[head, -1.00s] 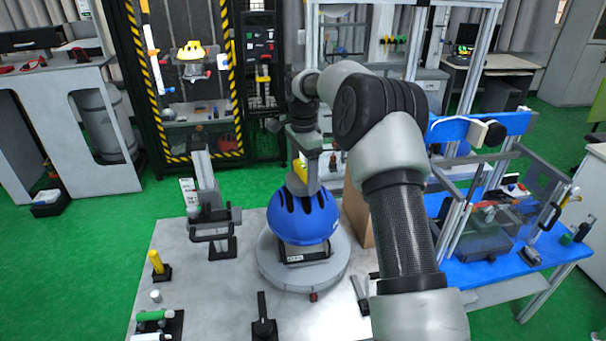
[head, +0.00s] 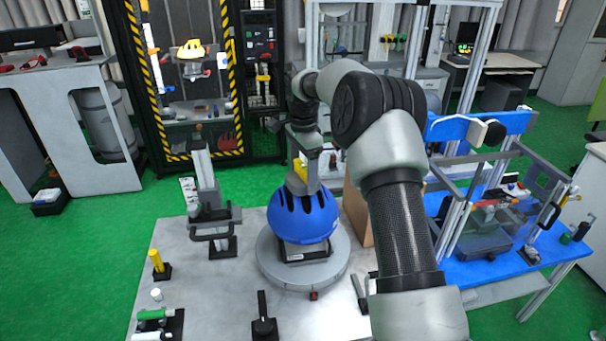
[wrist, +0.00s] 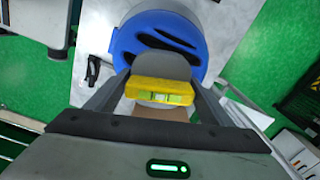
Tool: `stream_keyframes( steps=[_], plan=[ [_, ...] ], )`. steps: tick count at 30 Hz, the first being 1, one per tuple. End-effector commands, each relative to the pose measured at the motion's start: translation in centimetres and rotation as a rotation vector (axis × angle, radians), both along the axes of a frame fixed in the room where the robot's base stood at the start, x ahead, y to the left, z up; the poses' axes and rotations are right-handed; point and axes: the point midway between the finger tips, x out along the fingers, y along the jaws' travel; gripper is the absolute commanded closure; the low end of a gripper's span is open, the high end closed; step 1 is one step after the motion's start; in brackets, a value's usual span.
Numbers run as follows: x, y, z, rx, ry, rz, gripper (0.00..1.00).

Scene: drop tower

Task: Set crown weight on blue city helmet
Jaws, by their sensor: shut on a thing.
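The blue city helmet (head: 303,218) sits upright on a stand on the round grey base, in the middle of the metal table. The crown weight (head: 295,183), a grey rounded piece with a yellow bar and a small level vial, is at the top of the helmet. In the wrist view the crown weight (wrist: 160,68) lies over the helmet's crown (wrist: 122,42). My gripper (head: 312,186) is shut on the weight's yellow part, with one finger on each side. I cannot tell whether the weight's underside touches the helmet.
A grey clamp stand (head: 212,215) is left of the helmet. A brown block (head: 357,215) stands close on its right. A yellow post (head: 157,262) and small tools are at the table's left. A blue bench (head: 510,255) is on the right.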

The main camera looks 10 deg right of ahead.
Motion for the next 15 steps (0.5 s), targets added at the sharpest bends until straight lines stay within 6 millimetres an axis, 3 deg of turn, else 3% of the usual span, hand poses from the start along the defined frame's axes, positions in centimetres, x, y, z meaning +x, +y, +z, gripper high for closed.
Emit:
stream_keyframes(
  steps=[15],
  plan=[
    [0.09, 0.04, -0.26, 0.000, -0.004, 0.000, 0.83]
  ],
)
